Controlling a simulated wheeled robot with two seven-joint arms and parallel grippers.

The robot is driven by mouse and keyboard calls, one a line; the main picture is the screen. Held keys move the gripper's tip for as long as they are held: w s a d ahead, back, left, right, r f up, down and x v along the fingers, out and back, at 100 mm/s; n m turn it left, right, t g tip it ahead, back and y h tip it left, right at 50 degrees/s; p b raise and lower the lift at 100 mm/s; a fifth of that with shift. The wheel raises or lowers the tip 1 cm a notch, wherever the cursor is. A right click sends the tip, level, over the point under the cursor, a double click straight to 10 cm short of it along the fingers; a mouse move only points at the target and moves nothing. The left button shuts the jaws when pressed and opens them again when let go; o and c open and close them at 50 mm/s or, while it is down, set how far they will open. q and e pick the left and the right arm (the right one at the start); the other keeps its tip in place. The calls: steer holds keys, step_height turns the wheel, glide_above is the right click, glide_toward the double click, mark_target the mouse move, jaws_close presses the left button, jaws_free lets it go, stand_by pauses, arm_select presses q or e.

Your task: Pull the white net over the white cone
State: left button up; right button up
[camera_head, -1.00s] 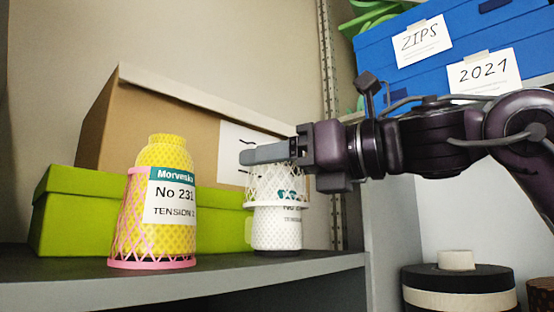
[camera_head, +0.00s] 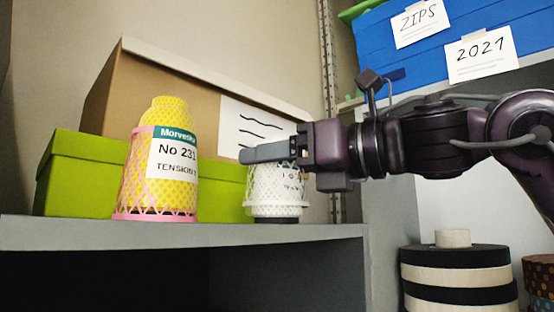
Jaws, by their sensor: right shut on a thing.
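The white cone (camera_head: 277,212) stands upright on the grey shelf, near its right end. The white net (camera_head: 274,181) is around it, its bottom rim a short way above the cone's base, with a narrow band of cone below. My right gripper (camera_head: 268,153) comes in from the right and is shut on the top of the net. Its fingers hide the upper net and the cone's top. The cone's label shows partly through the mesh. My left gripper is not in view.
A yellow cone (camera_head: 172,185) in a pink net (camera_head: 134,192) stands to the left on the shelf (camera_head: 90,232). A green box (camera_head: 80,175) and a brown box (camera_head: 185,95) are behind. Blue boxes (camera_head: 430,45) and striped rolls (camera_head: 455,275) are at the right.

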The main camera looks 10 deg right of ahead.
stand_by(0.3)
steer(key=o, duration=1)
steer(key=b+v, duration=0.2)
steer(key=v, duration=0.5)
steer(key=shift+s+d+b, duration=0.2)
steer(key=shift+d+b, duration=0.1)
steer(key=shift+b, duration=0.05)
